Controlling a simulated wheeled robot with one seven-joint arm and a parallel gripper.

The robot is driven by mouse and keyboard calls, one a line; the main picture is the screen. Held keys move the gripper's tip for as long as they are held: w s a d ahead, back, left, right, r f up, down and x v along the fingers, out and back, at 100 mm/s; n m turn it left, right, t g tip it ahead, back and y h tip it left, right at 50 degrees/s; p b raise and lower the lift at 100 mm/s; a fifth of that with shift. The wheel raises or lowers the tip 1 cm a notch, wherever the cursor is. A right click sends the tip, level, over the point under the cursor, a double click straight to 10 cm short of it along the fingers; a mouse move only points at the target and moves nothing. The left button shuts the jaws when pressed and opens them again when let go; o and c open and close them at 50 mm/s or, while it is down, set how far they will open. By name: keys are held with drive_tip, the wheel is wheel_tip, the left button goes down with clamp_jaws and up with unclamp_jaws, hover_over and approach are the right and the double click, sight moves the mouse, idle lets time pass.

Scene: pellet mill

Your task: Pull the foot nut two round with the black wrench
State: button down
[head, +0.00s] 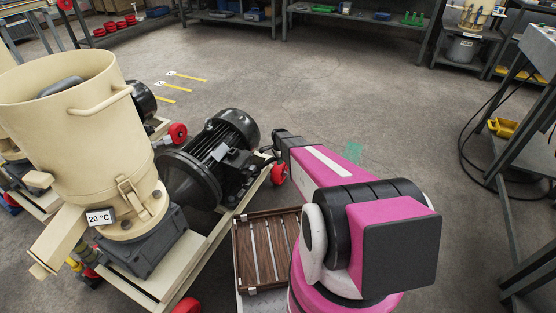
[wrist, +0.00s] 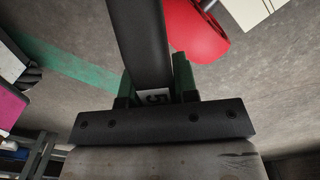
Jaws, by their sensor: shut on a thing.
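My gripper (wrist: 153,84) is shut on the black wrench (wrist: 139,42), whose dark flat handle runs up out of the wrist view between the green-padded fingers. A white label with a dark mark shows on it between the fingers. The wrench's far end is out of that view. In the head view my gripper (head: 285,140) is low beside the black motor (head: 212,150), at the end of the mill's cream base frame (head: 222,222). Foot nut two cannot be made out in either view; the motor's foot is partly hidden, so I cannot tell whether the wrench is on the nut.
A red wheel (head: 279,174) of the frame is close to my gripper; it also shows in the wrist view (wrist: 197,32). The cream mill hopper (head: 75,120) stands left. A slatted wooden tray (head: 265,245) is by my arm.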

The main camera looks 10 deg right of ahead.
drive_tip(key=shift+s+d+m, duration=0.1)
drive_tip(key=shift+s+m, duration=0.4)
drive_tip(key=shift+s, duration=0.15)
drive_tip(key=shift+s, duration=0.1)
drive_tip(key=shift+s+m, duration=1)
drive_tip(key=shift+s, duration=0.15)
drive_tip(key=shift+s+m, duration=0.9)
drive_tip(key=shift+s, duration=0.35)
drive_tip(key=shift+s+a+m, duration=0.3)
drive_tip(key=shift+s+m, duration=0.2)
drive_tip(key=shift+s, duration=0.1)
